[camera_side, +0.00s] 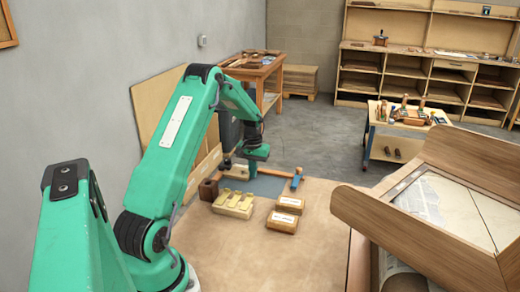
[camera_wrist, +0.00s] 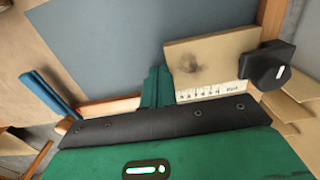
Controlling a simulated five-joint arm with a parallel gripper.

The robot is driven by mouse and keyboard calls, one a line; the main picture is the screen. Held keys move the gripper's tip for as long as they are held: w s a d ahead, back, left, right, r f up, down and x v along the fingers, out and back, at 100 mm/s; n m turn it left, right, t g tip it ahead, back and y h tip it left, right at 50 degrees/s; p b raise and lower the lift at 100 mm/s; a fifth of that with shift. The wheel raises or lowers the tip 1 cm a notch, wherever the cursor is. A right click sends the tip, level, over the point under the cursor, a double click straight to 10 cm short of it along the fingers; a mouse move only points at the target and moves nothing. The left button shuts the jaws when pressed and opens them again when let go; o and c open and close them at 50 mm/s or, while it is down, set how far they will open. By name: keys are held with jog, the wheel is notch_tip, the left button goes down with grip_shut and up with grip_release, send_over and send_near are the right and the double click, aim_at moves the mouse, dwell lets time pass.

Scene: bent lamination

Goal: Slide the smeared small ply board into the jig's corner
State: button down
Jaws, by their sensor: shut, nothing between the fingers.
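The small ply board (camera_wrist: 212,62), pale with a dark smear, lies over the grey mat in the wrist view, beside a black knob (camera_wrist: 270,66). A white strip with numbers (camera_wrist: 212,92) runs along its near edge. In the side view a pale board (camera_side: 235,172) shows left of my gripper. My gripper (camera_side: 253,169) is shut and empty, low over the mat. In the wrist view its teal fingers (camera_wrist: 157,86) are together at the board's left edge; I cannot tell whether they touch it. Which wooden parts form the jig's corner is unclear.
A grey-blue mat (camera_side: 266,186) lies on the bench. An orange wooden strip (camera_wrist: 108,107) and a blue piece (camera_wrist: 50,94) lie to the left in the wrist view. A notched pale block (camera_side: 233,204), dark block (camera_side: 208,190) and two labelled blocks (camera_side: 290,204) (camera_side: 282,222) stand nearer the side camera.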

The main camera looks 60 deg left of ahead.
jog(key=shift+s+a, duration=0.15)
jog(key=shift+w+d, duration=0.45)
dwell(0.3)
notch_tip(320, 180, up, 7)
dwell(0.9)
